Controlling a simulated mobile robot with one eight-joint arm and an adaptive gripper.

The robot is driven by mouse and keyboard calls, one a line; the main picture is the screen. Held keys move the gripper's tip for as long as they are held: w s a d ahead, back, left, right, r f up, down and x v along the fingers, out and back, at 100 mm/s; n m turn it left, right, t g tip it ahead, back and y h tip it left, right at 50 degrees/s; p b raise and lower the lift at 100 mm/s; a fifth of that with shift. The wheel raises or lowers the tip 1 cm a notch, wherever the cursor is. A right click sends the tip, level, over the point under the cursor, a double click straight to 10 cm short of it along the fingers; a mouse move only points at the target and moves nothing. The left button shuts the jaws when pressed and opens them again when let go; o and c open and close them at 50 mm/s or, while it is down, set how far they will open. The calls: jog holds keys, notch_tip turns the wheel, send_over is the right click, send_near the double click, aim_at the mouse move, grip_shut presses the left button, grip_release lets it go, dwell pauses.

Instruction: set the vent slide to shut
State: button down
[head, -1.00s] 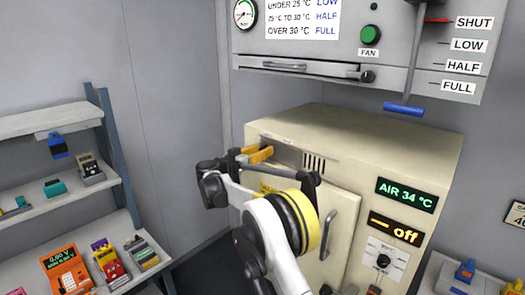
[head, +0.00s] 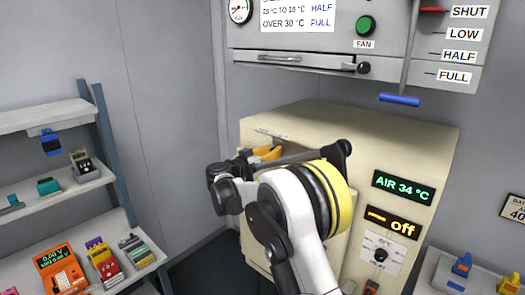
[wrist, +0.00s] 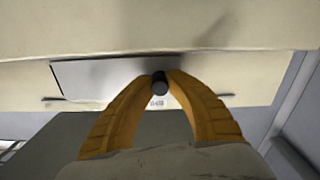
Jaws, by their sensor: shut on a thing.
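My gripper's orange fingers (head: 266,154) are at the upper front of the cream oven (head: 390,150). In the wrist view the fingertips (wrist: 160,80) are shut on a small dark round knob (wrist: 160,89). The knob stands against a pale grey strip (wrist: 95,75) on the oven front, which I take for the vent slide. A tiny label by the knob is too small to read. In the head view my arm hides the knob and most of the strip, so the slide's setting cannot be told.
Above the oven hangs a grey hood with a lever and blue handle (head: 399,100); its red pointer (head: 433,10) is by SHUT. The oven displays read AIR 34 °C (head: 403,188) and off (head: 392,222). Shelves with instruments (head: 65,265) stand at the left.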

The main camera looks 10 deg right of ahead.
jog(key=shift+s+d, duration=0.55)
jog(key=shift+s, duration=0.2)
jog(key=shift+f, duration=0.1)
jog(key=c, duration=1.5)
grip_release()
jog(key=shift+o, duration=1.2)
jog(key=shift+s+d, duration=0.15)
